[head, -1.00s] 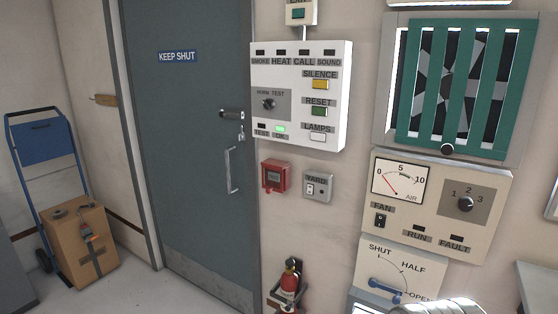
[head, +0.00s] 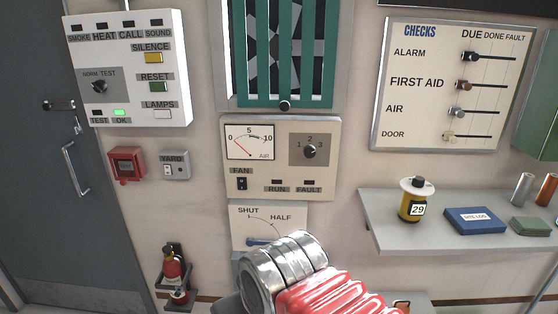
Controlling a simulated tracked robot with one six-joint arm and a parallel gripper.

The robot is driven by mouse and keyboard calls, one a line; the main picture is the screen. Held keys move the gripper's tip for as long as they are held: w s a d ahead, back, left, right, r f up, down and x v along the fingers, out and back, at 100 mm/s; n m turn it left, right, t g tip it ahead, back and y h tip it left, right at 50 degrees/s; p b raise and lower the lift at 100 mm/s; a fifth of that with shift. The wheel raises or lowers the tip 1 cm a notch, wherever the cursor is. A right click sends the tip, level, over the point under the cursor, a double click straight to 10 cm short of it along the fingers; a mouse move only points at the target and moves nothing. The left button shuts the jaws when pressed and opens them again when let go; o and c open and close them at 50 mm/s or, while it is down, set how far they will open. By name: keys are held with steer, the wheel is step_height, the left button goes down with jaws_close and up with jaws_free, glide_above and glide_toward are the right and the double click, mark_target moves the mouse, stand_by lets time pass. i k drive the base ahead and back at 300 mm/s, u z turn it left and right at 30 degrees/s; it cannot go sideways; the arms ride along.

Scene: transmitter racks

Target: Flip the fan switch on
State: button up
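The fan switch (head: 242,183) is a small black rocker under the FAN label, at the lower left of the cream air panel (head: 225,184). It is too small to tell which way it is set. The panel also has a gauge (head: 249,141) with its needle toward the low end, a 1-2-3 knob (head: 310,151), and dark RUN and FAULT lamps (head: 277,182). My arm shows at the bottom centre, below the panel, and covers part of the SHUT-HALF lever plate (head: 240,218). My gripper's fingers are not in the picture.
A grey shelf (head: 400,236) juts out at the right with a yellow canister (head: 412,203) and a blue box (head: 476,220). A fire extinguisher (head: 172,268) hangs low on the left. The alarm panel (head: 130,75) is at upper left. The wall around the fan switch is clear.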

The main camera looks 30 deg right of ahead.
mark_target(242, 183)
steer(key=z, duration=0.05)
steer(key=k, duration=0.65)
steer(key=u, duration=0.35)
steer(key=i, duration=1.8)
steer(key=z, duration=0.3)
